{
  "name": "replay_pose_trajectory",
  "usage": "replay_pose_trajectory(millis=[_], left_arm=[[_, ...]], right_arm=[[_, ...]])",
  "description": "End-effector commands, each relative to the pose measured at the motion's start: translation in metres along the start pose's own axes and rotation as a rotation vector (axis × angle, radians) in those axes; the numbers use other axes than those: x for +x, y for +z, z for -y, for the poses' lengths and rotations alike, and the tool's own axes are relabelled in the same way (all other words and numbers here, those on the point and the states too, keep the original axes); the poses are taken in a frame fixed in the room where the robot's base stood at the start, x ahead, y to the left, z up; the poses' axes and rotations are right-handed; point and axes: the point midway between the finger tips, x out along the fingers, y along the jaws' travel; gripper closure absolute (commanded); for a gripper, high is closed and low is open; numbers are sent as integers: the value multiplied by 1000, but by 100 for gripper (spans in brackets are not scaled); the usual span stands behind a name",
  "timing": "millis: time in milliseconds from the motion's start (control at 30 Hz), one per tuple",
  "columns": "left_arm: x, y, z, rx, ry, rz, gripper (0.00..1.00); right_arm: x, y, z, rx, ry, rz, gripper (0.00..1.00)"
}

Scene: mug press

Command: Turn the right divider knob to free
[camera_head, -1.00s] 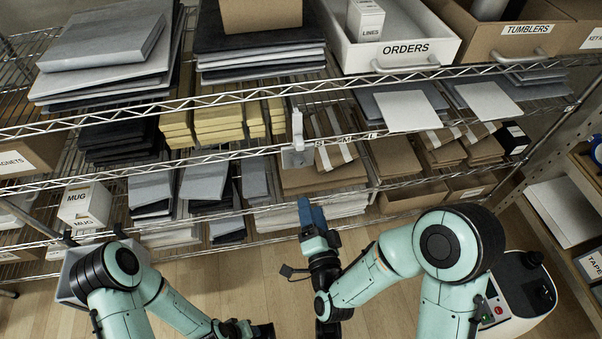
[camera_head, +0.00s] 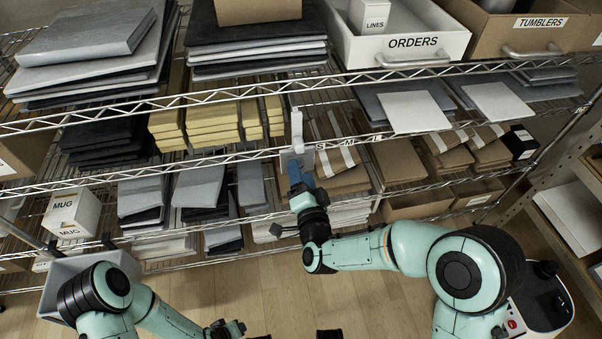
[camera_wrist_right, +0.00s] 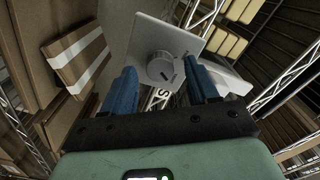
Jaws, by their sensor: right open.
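The divider knob (camera_wrist_right: 160,68) is a round light-grey dial with a dark mark, on the flat grey plate of the divider (camera_wrist_right: 172,32) in the right wrist view. In the head view the divider (camera_head: 297,128) stands upright at the shelf edge, between yellow stacks and brown packets. My right gripper (camera_head: 295,168) is open in front of the divider plate. Its blue fingers (camera_wrist_right: 163,76) lie on either side of the knob in the right wrist view; I cannot tell whether they touch it. The knob is hidden in the head view. My left gripper (camera_head: 226,329) is low, away from the shelf; its jaw opening is unclear.
Wire shelf rails run above and below the right gripper. Brown packets (camera_head: 340,162) lie right of the divider and yellow stacks (camera_head: 222,122) left of it. A MUG box (camera_head: 72,212) and a grey bin (camera_head: 55,275) are at the left. The floor (camera_head: 265,290) in front is clear.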

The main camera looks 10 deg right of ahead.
Motion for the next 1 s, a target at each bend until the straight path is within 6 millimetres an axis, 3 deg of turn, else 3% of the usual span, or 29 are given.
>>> replay_pose_trajectory(millis=[400, 567, 1000], left_arm=[[1, 3, 2, -2, -3, 8, 57], [1, 3, 2, -2, -3, 8, 57], [2, 4, 3, -3, -5, 13, 57]], right_arm=[[9, 0, 0, 0, 0, 0, 44], [9, 0, 0, 0, 0, 0, 96], [8, 0, 0, -73, 0, 0, 97]])
